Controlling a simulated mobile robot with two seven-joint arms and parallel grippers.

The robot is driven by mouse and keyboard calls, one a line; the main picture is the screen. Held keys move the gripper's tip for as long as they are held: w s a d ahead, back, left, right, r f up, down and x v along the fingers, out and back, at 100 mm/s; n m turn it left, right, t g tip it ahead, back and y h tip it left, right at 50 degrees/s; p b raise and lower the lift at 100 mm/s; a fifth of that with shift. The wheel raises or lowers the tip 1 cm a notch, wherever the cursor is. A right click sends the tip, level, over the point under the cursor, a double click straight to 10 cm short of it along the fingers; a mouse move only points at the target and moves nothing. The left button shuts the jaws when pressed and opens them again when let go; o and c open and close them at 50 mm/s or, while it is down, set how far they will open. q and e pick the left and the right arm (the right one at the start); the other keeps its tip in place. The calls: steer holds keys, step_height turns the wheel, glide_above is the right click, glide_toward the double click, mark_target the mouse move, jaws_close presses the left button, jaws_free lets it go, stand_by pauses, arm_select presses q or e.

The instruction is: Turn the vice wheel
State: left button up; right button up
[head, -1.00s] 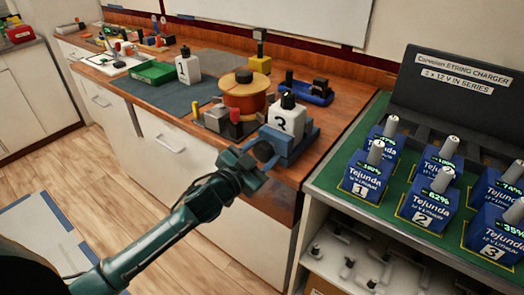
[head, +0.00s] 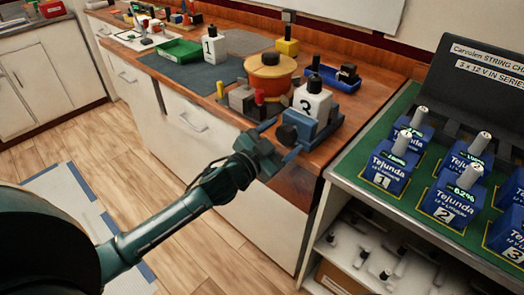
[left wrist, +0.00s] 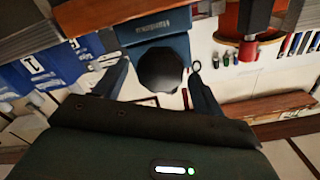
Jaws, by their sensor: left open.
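The blue vice (head: 327,133) stands at the front right corner of the wooden bench, with a white block marked 3 (head: 315,103) in it. Its dark, many-sided wheel (head: 287,134) faces the bench's front edge. My left gripper (head: 279,141) is at the wheel, its fingers apart. In the left wrist view the wheel (left wrist: 160,69) sits between the two open fingers (left wrist: 161,88), in front of the blue vice body (left wrist: 160,37). A gap shows on both sides, clearer at the right finger. My right gripper is out of view.
The charger table with blue batteries (head: 386,172) is close on the right. Floor in front is clear.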

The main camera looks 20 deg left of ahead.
arm_select(q)
steer(key=b+v, duration=0.1)
steer(key=v, duration=1)
steer(key=shift+s, duration=0.35)
steer(key=shift+r, duration=0.1)
steer(key=shift+c, duration=0.4)
